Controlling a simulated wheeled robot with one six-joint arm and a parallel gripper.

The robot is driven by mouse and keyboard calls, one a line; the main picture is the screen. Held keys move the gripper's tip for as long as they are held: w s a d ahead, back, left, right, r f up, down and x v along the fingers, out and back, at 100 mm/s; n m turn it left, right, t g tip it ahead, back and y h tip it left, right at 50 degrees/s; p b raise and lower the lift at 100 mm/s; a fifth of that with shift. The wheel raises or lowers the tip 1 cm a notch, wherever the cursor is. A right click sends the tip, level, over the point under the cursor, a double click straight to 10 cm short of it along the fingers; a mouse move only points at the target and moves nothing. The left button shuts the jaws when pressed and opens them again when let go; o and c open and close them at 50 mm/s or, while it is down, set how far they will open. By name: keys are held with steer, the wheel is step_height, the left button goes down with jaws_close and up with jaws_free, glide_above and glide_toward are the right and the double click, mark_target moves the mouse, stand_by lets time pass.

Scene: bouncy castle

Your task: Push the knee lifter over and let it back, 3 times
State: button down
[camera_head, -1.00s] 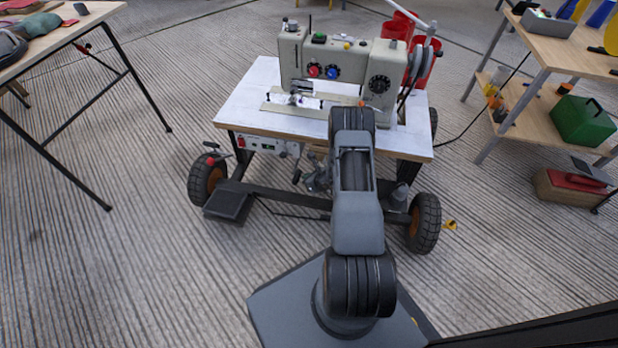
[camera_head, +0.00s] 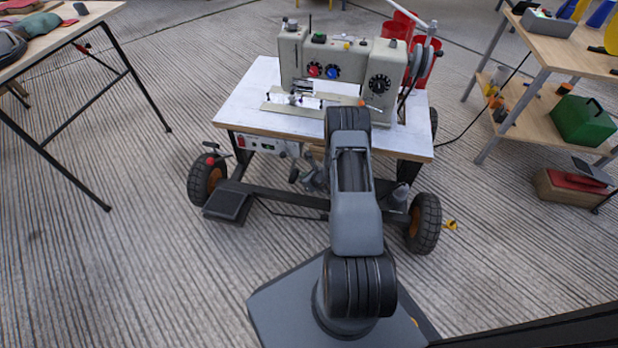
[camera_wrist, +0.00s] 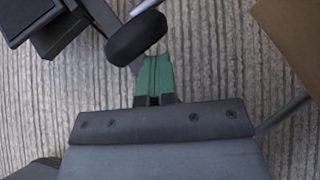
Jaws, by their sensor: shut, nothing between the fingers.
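The knee lifter shows in the wrist view as a dark rounded pad (camera_wrist: 137,38) on a pale rod. In the head view its small dark pad (camera_head: 293,175) hangs under the front of the sewing table, left of my arm. My gripper (camera_wrist: 154,62) has green fingers, closed together and empty. The fingertips are right at the pad's edge in the wrist view; I cannot tell how firmly they touch. In the head view my gripper (camera_head: 309,180) is partly hidden beside my forearm, just right of the pad.
The sewing machine (camera_head: 340,66) stands on a white-topped wheeled table (camera_head: 246,98). A black foot pedal (camera_head: 228,206) sits low at the left, near a wheel (camera_head: 207,180). A shelf unit (camera_head: 545,115) stands at right, another table (camera_head: 50,45) at left. Ribbed floor between is clear.

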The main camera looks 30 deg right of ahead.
steer(key=shift+w+a, duration=0.1)
steer(key=shift+a, duration=0.05)
stand_by(0.3)
steer(key=shift+s+d+r, duration=0.1)
steer(key=shift+s+d, duration=1.95)
steer(key=shift+d, duration=0.1)
steer(key=shift+s+d+r, duration=0.1)
steer(key=shift+s+d, duration=1.65)
steer(key=shift+d, duration=0.05)
stand_by(0.8)
